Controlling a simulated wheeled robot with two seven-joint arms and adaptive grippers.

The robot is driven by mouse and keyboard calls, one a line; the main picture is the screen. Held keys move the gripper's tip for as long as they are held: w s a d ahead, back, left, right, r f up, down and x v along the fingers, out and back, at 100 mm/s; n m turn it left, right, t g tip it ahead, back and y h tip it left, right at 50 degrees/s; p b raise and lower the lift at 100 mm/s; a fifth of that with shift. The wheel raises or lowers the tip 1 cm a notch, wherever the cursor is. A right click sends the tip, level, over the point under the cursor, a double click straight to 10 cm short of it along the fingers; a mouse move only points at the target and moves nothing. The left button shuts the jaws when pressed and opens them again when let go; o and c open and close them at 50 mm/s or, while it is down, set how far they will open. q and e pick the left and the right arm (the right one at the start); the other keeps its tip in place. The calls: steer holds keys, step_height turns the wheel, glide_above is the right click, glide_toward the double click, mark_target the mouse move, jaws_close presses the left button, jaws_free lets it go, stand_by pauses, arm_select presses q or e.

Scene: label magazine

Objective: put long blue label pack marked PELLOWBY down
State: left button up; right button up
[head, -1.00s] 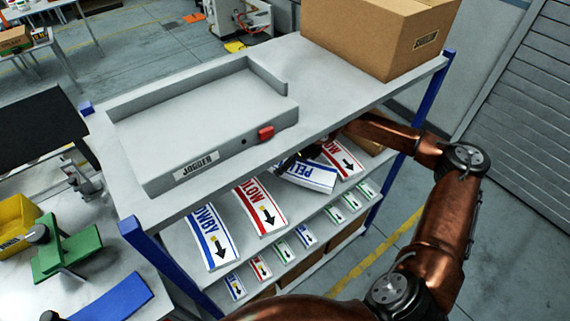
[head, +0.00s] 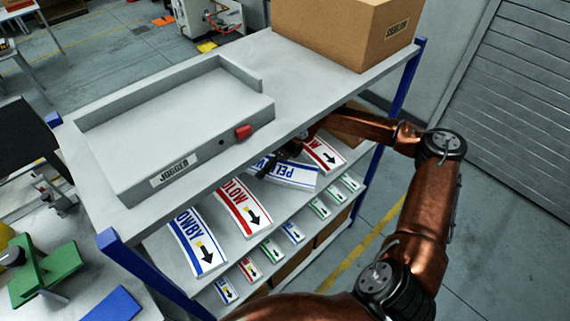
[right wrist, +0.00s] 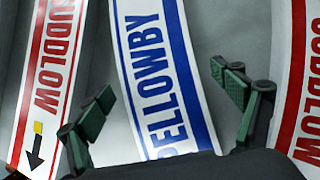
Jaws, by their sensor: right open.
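The long blue-and-white label pack marked PELLOWBY (right wrist: 157,70) lies on the grey shelf surface in the right wrist view. Its lettering runs along it and one end is hidden behind my gripper's body. In the head view the PEL end (head: 291,175) shows at the front of the upper shelf, between two red packs. My right gripper (right wrist: 168,100) is open, one finger on each side of the pack, with clear gaps to both edges. In the head view it is dark and partly hidden under the top deck. My left gripper is not in view.
Another blue pack (head: 198,240) lies at the left shelf end. Small packs line the lower shelf. The JOGGER tray (head: 180,125) and a cardboard box (head: 340,35) stand on the top deck above.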

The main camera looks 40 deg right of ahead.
steer(key=v, duration=0.5)
steer(key=shift+s+d+f, duration=0.25)
steer(key=shift+s+f, duration=0.05)
steer(key=shift+s, duration=0.05)
steer(key=p, duration=0.2)
glide_above(298, 175)
steer(key=s, duration=0.1)
steer(key=shift+d+r, duration=0.15)
steer(key=shift+d, duration=0.2)
steer(key=shift+s+d+p, duration=0.35)
steer(key=shift+s+p, duration=0.15)
steer(key=shift+s, duration=0.2)
